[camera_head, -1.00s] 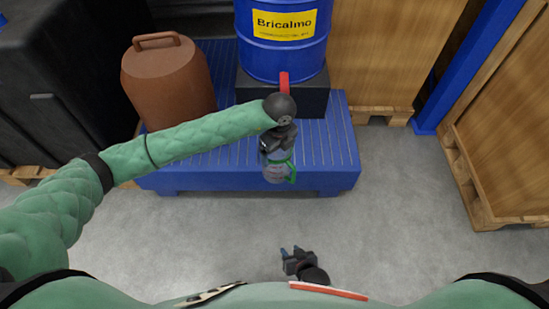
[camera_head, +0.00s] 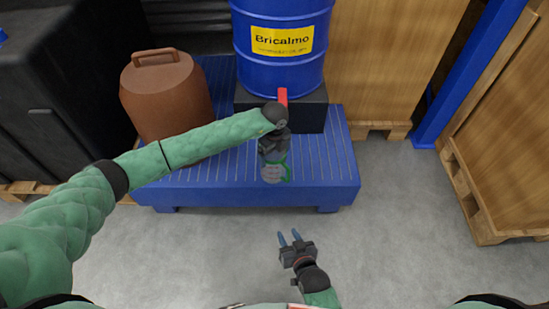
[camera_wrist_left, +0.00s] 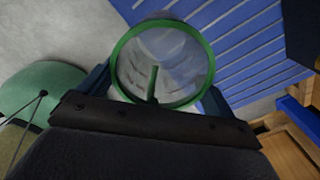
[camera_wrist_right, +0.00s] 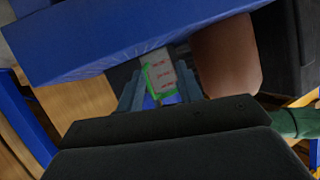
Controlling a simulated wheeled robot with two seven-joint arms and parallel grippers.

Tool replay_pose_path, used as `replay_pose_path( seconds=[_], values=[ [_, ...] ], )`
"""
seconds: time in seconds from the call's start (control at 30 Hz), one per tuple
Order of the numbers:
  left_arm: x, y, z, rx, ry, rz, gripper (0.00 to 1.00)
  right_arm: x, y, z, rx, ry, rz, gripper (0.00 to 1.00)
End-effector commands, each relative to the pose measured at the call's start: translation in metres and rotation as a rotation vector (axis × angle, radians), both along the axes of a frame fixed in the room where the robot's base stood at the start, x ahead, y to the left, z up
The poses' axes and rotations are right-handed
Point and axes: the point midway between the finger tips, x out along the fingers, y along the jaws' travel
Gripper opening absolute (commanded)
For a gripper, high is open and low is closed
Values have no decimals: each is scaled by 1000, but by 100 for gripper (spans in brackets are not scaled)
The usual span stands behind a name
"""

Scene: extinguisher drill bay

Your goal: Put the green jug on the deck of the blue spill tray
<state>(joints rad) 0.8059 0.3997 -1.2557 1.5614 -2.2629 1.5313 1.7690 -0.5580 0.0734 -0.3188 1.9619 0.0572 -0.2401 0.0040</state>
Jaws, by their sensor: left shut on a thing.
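The green jug (camera_head: 273,173), clear with a green rim and handle, shows against the front part of the blue spill tray's deck (camera_head: 215,176) in the head view. My left gripper (camera_head: 274,152) is shut on it. In the left wrist view the jug's round open mouth (camera_wrist_left: 165,50) lies between the fingers. In the right wrist view the jug's side (camera_wrist_right: 160,72) shows red markings. I cannot tell whether its base touches the deck. My right gripper (camera_head: 289,236) is open and empty, in front of the tray.
A blue drum (camera_head: 281,60) stands on a black block (camera_head: 309,112) at the tray's back. A brown canister (camera_head: 165,95) stands on the tray's left. A black container (camera_head: 60,100) is further left. Wooden crates (camera_head: 395,60) stand right. The deck's right front is clear.

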Motion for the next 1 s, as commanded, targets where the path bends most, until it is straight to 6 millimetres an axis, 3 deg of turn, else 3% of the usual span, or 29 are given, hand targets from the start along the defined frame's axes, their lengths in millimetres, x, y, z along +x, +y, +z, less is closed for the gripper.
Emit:
replay_pose_path(
  seconds=[0.2,0.87,0.9,0.93,1.0],
  values=[
    [0,0,-25,1,1,-1,46,13,1,25,18,-79,-8,36],
    [0,0,-28,1,1,0,46,16,2,35,24,-110,-9,36],
    [0,0,-28,1,1,0,94,17,2,37,26,-114,-9,36],
    [0,0,-28,1,1,0,100,17,2,38,27,-116,-10,36],
    [0,0,-28,1,1,0,100,18,2,40,27,-119,-10,36]
  ],
)
